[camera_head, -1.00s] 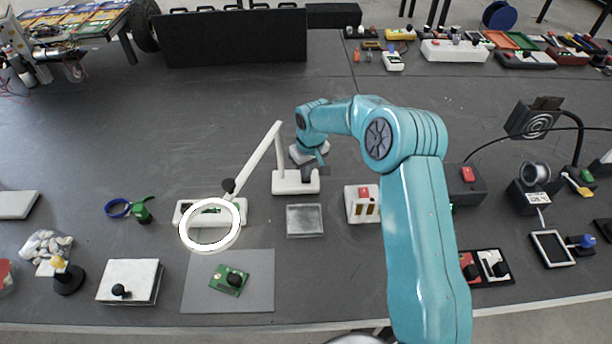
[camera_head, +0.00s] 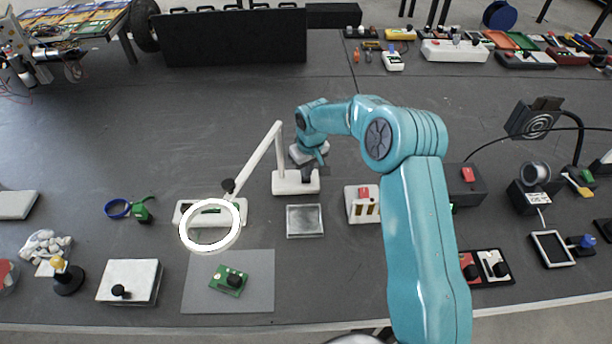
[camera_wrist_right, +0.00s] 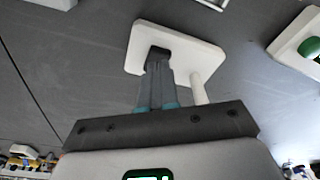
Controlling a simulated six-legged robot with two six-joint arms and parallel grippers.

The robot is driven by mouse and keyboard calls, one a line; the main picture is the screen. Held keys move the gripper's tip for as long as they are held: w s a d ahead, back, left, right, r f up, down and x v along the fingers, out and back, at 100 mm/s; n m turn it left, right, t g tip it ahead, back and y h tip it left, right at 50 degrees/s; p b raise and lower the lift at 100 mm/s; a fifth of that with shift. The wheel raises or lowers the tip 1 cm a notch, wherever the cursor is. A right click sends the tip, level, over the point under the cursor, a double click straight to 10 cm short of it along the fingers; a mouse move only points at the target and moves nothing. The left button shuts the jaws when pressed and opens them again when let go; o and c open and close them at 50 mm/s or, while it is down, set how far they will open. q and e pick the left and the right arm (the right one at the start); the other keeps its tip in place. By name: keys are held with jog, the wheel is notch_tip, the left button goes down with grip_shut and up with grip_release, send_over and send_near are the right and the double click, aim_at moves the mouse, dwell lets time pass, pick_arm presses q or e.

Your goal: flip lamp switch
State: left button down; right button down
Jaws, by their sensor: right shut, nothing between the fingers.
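The lamp stands left of my right arm in the head view. It has a white base (camera_head: 286,185), a jointed white arm (camera_head: 258,160) and a white ring head (camera_head: 183,228). My right gripper (camera_head: 308,172) is shut and empty, pointing down at the right part of the base. In the right wrist view the gripper (camera_wrist_right: 157,65) has its fingertips at a small dark switch (camera_wrist_right: 158,51) on the white base (camera_wrist_right: 200,58). The tips look at or very near the switch and partly hide it; contact and switch position cannot be told. My left gripper is out of view.
A small clear-topped tray (camera_head: 305,221) lies in front of the base. A white box with a red top (camera_head: 363,204) stands to its right, close to my arm. A green circuit board (camera_head: 229,281) lies on a grey mat (camera_head: 200,297). The table is clear behind the lamp.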

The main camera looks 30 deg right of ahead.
jog(key=shift+f+b, duration=0.75)
jog(key=shift+f, duration=0.15)
dwell(0.6)
jog(key=shift+r+p, duration=2)
jog(key=shift+r, duration=1.6)
jog(key=shift+f, duration=0.1)
